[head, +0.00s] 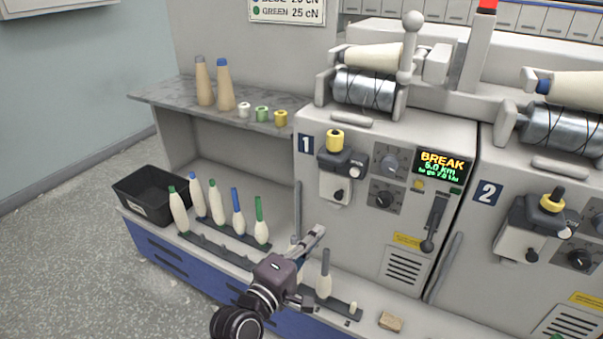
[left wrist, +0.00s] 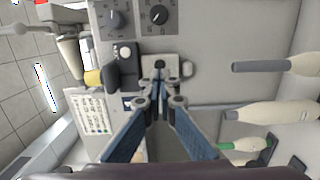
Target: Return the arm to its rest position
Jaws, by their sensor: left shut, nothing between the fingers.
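My left gripper (head: 313,240) is in front of the lower part of the machine marked 1, above the low shelf. It is shut and empty. In the left wrist view its two blue-padded fingers (left wrist: 159,88) meet at the tips in front of the grey machine face. The gripper and wrist partly hide the bobbins behind them. A bobbin with a grey tube (head: 324,277) stands just right of the gripper. No right gripper shows.
Several cream bobbins with green and blue tips (head: 217,202) stand on the low shelf beside a black bin (head: 147,197). A brown block (head: 390,322) lies right of the gripper. Machine 1's display (head: 442,165) reads BREAK. The floor (head: 75,260) at left is clear.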

